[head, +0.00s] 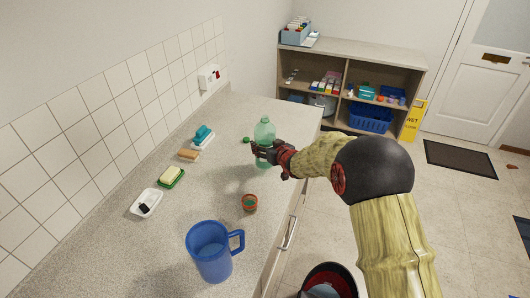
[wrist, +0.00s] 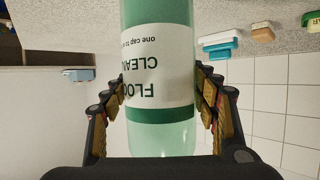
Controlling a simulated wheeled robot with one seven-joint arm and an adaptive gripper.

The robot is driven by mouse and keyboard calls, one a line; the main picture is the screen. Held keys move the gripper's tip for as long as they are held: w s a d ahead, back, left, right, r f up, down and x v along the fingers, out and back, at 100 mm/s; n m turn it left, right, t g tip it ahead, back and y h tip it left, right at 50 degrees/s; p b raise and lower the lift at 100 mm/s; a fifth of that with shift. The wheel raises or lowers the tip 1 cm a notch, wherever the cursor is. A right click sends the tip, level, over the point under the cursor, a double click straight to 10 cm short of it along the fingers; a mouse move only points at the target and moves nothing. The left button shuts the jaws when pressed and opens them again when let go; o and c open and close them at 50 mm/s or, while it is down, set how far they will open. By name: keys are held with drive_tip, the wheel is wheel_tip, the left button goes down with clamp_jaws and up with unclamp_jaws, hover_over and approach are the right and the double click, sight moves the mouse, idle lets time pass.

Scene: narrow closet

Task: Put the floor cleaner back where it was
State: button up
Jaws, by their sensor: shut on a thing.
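The floor cleaner is a translucent green bottle (head: 264,131) with a white label, upright over the far part of the counter. My gripper (head: 264,153) is shut around its body from the right. In the wrist view the bottle (wrist: 160,75) stands between both fingers of my gripper (wrist: 160,88), and its label reads upside down. Whether the bottle's base touches the counter is hard to tell, as my gripper covers part of it. A small green disc, perhaps a cap (head: 246,140), lies on the counter just left of the bottle.
A blue jug (head: 212,252) and a small pot (head: 249,203) stand nearer on the counter (head: 165,236).

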drive_tip(key=shift+w+f+b, duration=0.2)
drive_tip(key=shift+f+b, duration=0.15)
drive_tip(key=shift+f, duration=1.2)
drive_tip(key=shift+f, duration=0.1)
drive_tip(key=shift+f, duration=0.15)
drive_tip(key=o, duration=1.7)
drive_tip(key=shift+s, duration=0.1)
drive_tip(key=shift+c, duration=0.2)
drive_tip(key=shift+o, duration=0.5)
